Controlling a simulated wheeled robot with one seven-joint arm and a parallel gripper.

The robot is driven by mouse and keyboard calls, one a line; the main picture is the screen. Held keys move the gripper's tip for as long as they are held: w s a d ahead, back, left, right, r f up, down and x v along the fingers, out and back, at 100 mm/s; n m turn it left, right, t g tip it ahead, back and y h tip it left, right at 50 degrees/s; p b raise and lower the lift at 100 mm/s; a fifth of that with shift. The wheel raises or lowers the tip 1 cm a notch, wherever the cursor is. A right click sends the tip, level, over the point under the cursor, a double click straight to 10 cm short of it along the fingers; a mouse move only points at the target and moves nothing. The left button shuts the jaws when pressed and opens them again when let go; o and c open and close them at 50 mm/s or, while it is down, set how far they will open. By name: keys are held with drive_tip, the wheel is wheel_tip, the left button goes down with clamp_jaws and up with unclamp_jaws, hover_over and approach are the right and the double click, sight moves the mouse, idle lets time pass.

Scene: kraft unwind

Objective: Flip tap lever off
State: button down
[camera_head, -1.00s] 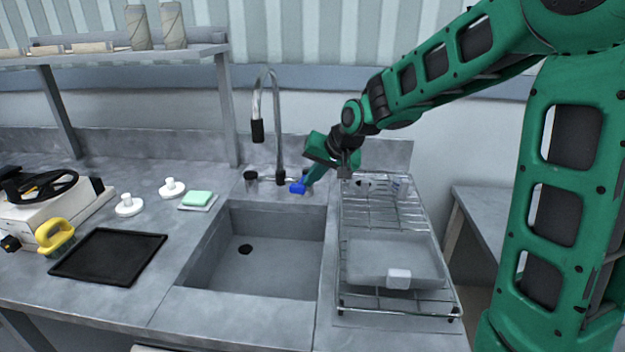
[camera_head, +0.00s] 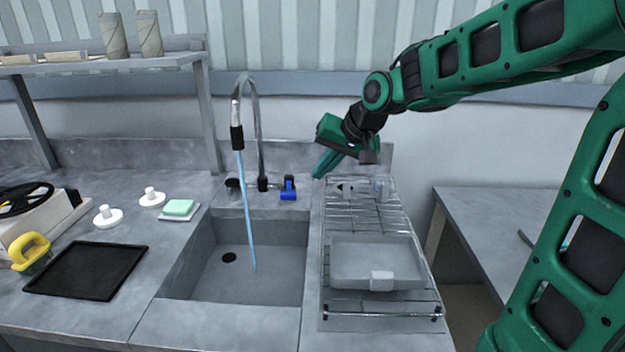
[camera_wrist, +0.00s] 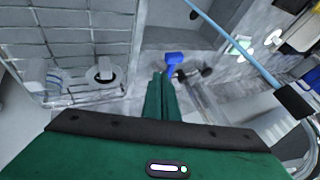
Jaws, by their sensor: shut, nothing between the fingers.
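The blue tap lever (camera_head: 288,187) is at the right of the faucet base. The tall curved faucet (camera_head: 259,130) stands behind the sink, and a blue stream of water (camera_head: 247,210) runs from its black spout into the basin. My gripper (camera_head: 322,172) is shut and empty, to the right of the lever and a little above it, with a gap between them in the head view. In the wrist view the green fingers (camera_wrist: 161,85) point toward the blue lever (camera_wrist: 174,58), which appears just beyond their tips; contact cannot be told there.
The sink basin (camera_head: 205,262) lies in front of the faucet. A wire rack (camera_head: 335,310) with a grey tray (camera_head: 350,262) stands to its right, below my gripper. A green sponge (camera_head: 178,207), white knobs (camera_head: 152,197) and a black tray (camera_head: 85,270) are on the left counter.

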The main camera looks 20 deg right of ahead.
sight(287, 189)
drive_tip(key=w+d+n+y, duration=0.1)
drive_tip(key=w+d+n, duration=0.1)
drive_tip(key=d, duration=0.2)
drive_tip(key=shift+g, duration=0.3)
drive_tip(key=x, duration=0.9)
drive_tip(key=shift+s+f, duration=0.1)
drive_tip(key=shift+f, duration=0.05)
drive_tip(key=shift+w+a, duration=0.3)
drive_tip(key=shift+a, duration=0.65)
drive_tip(key=shift+w+a, duration=0.25)
drive_tip(key=shift+a, duration=0.7)
drive_tip(key=shift+a, duration=0.1)
